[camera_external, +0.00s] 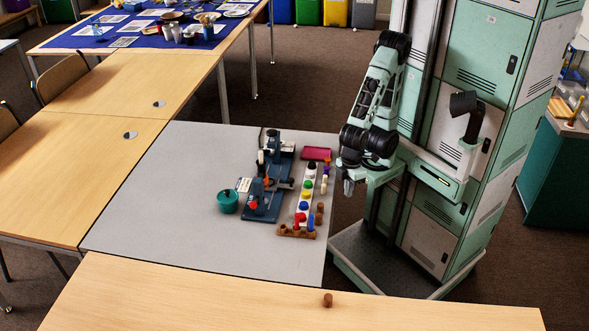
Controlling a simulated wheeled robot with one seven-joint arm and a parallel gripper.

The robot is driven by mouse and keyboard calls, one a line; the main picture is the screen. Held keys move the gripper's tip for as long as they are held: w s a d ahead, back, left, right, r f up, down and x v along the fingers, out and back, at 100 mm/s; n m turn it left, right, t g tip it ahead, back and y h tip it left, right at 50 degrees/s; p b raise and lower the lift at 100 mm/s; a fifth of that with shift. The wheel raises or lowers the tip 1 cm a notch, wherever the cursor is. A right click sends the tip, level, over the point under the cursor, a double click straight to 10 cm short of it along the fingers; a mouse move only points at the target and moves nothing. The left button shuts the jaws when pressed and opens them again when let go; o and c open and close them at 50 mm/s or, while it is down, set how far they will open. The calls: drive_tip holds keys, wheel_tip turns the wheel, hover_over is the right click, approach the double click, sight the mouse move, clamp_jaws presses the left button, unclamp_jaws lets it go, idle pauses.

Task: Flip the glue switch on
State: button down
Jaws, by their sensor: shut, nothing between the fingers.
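A blue machine (268,192) with dark posts and an orange part stands on the grey table, left of my arm. The glue switch cannot be made out at this size, and its position cannot be told. My gripper (348,188) hangs down at the right edge of the grey table. It is shut and empty, clear of the machine and to its right.
A white strip (302,205) with several coloured pieces lies between the machine and my gripper. A magenta tray (316,153), a wooden block holder (297,232) and a teal pot (228,202) are close by. The grey table (160,210) is bare on its left.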

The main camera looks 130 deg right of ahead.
drive_tip(key=w+d+r+m+p, duration=0.3)
drive_tip(key=w+d+r+m, duration=0.25)
drive_tip(key=d+m, duration=0.35)
wheel_tip(320, 180, up, 12)
drive_tip(key=m+h+p, duration=0.2)
drive_tip(key=m+p, duration=0.6)
drive_tip(key=m, duration=0.8)
hover_over(284, 142)
drive_tip(key=s+a, duration=0.2)
drive_tip(key=shift+w+d+f+t, duration=0.1)
drive_tip(key=shift+w+f+t, duration=0.1)
drive_tip(key=shift+t, duration=0.1)
drive_tip(key=f+b, duration=0.1)
drive_tip(key=f, duration=0.3)
drive_tip(key=w+d+f+b, duration=0.1)
drive_tip(key=f, duration=0.4)
drive_tip(key=f+b, duration=0.1)
drive_tip(key=f, duration=0.3)
drive_tip(key=shift+w+d+f+b, duration=0.15)
drive_tip(key=shift+w+f+b, duration=0.05)
drive_tip(key=shift+f+b, duration=0.2)
